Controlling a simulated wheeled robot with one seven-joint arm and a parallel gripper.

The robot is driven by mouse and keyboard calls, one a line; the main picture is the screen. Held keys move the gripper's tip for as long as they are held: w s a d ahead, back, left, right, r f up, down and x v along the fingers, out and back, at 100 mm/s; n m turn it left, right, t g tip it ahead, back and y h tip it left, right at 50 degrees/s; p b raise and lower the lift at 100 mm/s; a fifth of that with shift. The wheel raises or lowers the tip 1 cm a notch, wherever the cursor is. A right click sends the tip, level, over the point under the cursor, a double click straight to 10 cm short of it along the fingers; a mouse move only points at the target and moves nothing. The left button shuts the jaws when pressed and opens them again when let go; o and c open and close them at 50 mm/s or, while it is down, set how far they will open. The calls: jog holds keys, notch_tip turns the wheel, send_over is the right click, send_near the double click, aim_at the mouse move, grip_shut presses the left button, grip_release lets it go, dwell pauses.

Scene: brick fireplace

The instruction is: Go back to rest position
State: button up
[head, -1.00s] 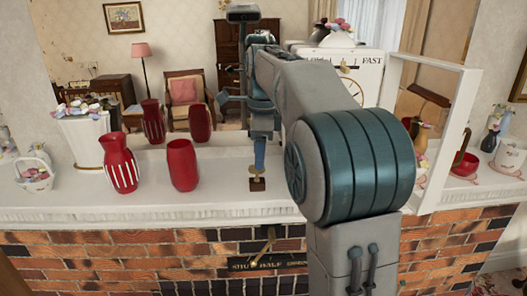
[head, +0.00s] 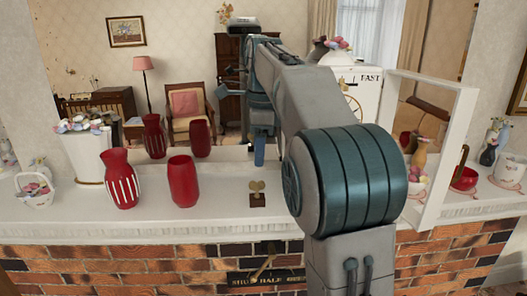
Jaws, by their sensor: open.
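My gripper (head: 260,148) hangs at the end of my arm, above and behind a small gold trophy-like ornament (head: 257,193) on the white mantel shelf (head: 320,203). It is open and nothing shows in it. One blue finger is seen edge-on, and my arm hides part of the gripper. The ornament stands upright on a dark square base, apart from the gripper.
A striped red vase (head: 120,180) and a plain red vase (head: 182,182) stand left, by a flower basket (head: 35,188) and white planter (head: 88,155). A white frame (head: 450,150) and red cup (head: 464,179) stand right. A mirror behind reflects the room.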

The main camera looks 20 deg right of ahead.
jog(key=shift+s, duration=0.1)
jog(key=s+f+n+t+b, duration=0.3)
jog(key=s+f+n+b, duration=0.3)
jog(key=s+f+n, duration=1.4)
notch_tip(320, 180, down, 5)
jog(key=shift+s+a+r+h, duration=0.1)
jog(key=shift+s+a+h, duration=0.1)
jog(key=shift+s+h, duration=0.25)
